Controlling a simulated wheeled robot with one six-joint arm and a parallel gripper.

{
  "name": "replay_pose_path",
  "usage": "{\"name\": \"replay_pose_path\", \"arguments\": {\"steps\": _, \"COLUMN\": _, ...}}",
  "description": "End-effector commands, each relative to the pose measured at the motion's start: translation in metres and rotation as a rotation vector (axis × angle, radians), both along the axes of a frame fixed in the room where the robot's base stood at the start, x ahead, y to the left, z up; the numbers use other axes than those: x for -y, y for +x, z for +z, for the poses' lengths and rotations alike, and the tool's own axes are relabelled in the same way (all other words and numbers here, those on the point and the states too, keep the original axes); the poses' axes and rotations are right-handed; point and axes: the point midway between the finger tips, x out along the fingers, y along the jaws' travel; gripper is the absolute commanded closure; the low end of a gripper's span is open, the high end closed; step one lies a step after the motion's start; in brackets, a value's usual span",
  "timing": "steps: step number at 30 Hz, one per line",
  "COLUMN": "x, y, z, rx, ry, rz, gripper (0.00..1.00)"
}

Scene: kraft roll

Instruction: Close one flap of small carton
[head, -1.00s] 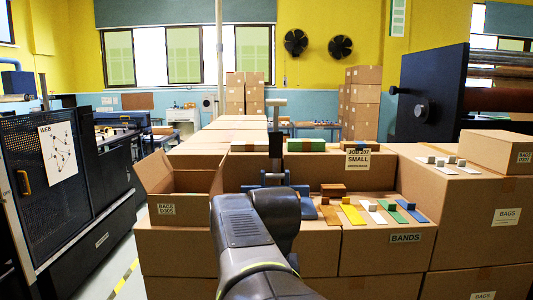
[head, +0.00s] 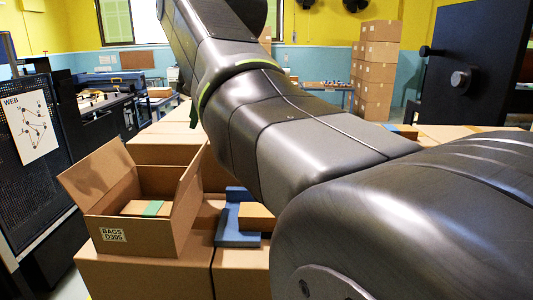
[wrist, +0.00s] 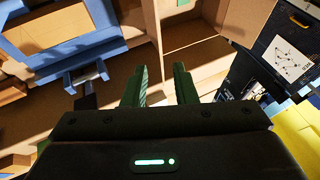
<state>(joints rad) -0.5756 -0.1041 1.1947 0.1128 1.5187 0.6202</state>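The small carton (head: 135,229) stands open at the left of the head view, with a white BAGS D305 label on its front. One flap (head: 92,175) leans outward at the left and another flap (head: 187,195) stands up at the right. A brown piece with a green strip (head: 153,208) lies inside. In the wrist view, cardboard of the carton (wrist: 190,35) shows ahead of the fingertips. My gripper (wrist: 163,78) is open, with a gap between its green fingers and nothing seen in it. The head view does not show the gripper; my arm covers much of the middle and right.
A blue fixture (head: 235,232) stands right of the carton, near a brown block (head: 256,217); the fixture also shows in the wrist view (wrist: 88,50). A dark machine with a WEB sheet (head: 32,128) is at the left. Stacked boxes (head: 376,70) stand at the back.

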Motion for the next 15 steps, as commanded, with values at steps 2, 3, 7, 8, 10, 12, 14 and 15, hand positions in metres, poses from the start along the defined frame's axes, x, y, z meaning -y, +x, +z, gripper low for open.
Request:
{"name": "replay_pose_path", "arguments": {"steps": 2, "x": -0.005, "y": 0.004, "z": -0.013, "rx": -0.004, "ry": -0.003, "rz": 0.0, "gripper": 0.75}}
{"name": "replay_pose_path", "arguments": {"steps": 3, "x": -0.008, "y": 0.007, "z": -0.02, "rx": -0.004, "ry": -0.003, "rz": 0.0, "gripper": 0.75}}
{"name": "replay_pose_path", "arguments": {"steps": 7, "x": -0.018, "y": 0.018, "z": -0.044, "rx": -0.004, "ry": -0.004, "rz": 0.0, "gripper": 0.75}}
{"name": "replay_pose_path", "arguments": {"steps": 8, "x": -0.02, "y": 0.02, "z": -0.05, "rx": -0.004, "ry": -0.004, "rz": 0.0, "gripper": 0.75}}
{"name": "replay_pose_path", "arguments": {"steps": 10, "x": -0.026, "y": 0.026, "z": -0.063, "rx": -0.004, "ry": -0.004, "rz": 0.0, "gripper": 0.75}}
{"name": "replay_pose_path", "arguments": {"steps": 12, "x": -0.031, "y": 0.031, "z": -0.074, "rx": -0.004, "ry": -0.004, "rz": 0.0, "gripper": 0.75}}
{"name": "replay_pose_path", "arguments": {"steps": 14, "x": -0.035, "y": 0.034, "z": -0.083, "rx": -0.004, "ry": -0.004, "rz": 0.0, "gripper": 0.75}}
{"name": "replay_pose_path", "arguments": {"steps": 15, "x": -0.037, "y": 0.037, "z": -0.088, "rx": -0.003, "ry": -0.003, "rz": 0.0, "gripper": 0.75}}
